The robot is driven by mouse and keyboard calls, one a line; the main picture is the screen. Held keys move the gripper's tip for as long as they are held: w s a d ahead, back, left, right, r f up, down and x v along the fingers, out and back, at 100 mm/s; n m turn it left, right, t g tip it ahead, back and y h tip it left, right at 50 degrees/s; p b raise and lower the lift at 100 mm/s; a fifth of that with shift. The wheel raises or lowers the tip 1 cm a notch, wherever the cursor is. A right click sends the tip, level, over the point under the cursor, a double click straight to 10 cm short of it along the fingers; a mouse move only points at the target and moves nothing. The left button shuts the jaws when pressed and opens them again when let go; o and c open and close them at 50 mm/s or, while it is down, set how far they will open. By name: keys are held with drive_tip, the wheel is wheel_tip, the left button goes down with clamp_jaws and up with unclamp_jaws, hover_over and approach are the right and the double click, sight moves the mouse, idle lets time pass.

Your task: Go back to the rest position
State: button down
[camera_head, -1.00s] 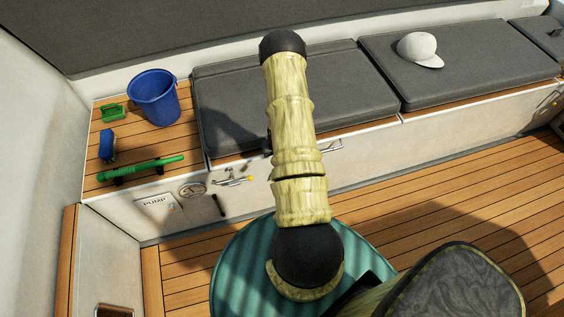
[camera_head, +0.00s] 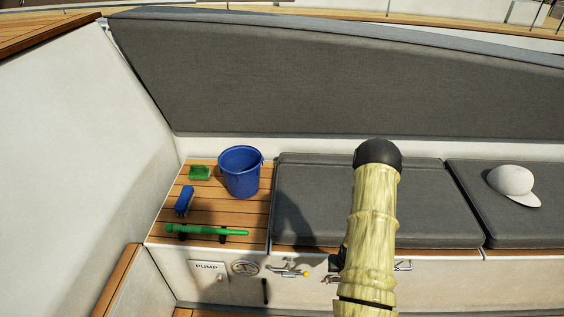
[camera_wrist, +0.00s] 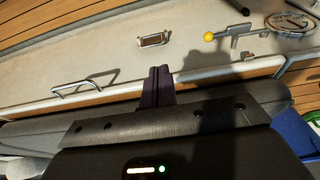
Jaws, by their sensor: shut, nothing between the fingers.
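My gripper (camera_wrist: 160,82) shows in the wrist view as two dark fingers pressed together, with nothing between them. The fingers point at the pale locker front, beside a grey cushion edge; I cannot tell the exact gap. In the head view my bamboo-patterned arm stands upright right of centre, in front of the bench, and my gripper is hidden there.
A blue bucket (camera_head: 240,172), green scoop (camera_head: 199,173), blue brush (camera_head: 184,201) and green pump handle (camera_head: 206,231) occupy the left wooden bench top. A white cap (camera_head: 514,185) lies on the right cushion (camera_head: 475,218). A yellow-knobbed lever (camera_wrist: 228,37) and silver handle (camera_wrist: 84,87) project from the locker front.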

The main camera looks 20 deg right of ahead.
drive_tip(key=w+a+r+n+p, duration=0.15)
drive_tip(key=a+r, duration=0.35)
drive_tip(key=r, duration=0.6)
drive_tip(key=w+a+r+n+p, duration=0.15)
drive_tip(key=a+r, duration=0.35)
drive_tip(key=r, duration=0.6)
drive_tip(key=s+a+r+p, duration=0.1)
drive_tip(key=s+a+r, duration=0.2)
drive_tip(key=r, duration=0.3)
drive_tip(key=s+a+r+n+y+p, duration=0.1)
drive_tip(key=s+a+r+p, duration=0.1)
drive_tip(key=a+r, duration=0.3)
drive_tip(key=s+a+r+p, duration=0.1)
drive_tip(key=s+a+r, duration=0.3)
drive_tip(key=r, duration=0.4)
drive_tip(key=shift+a+n+p, duration=0.3)
drive_tip(key=shift+a, duration=0.3)
drive_tip(key=shift+w, duration=0.1)
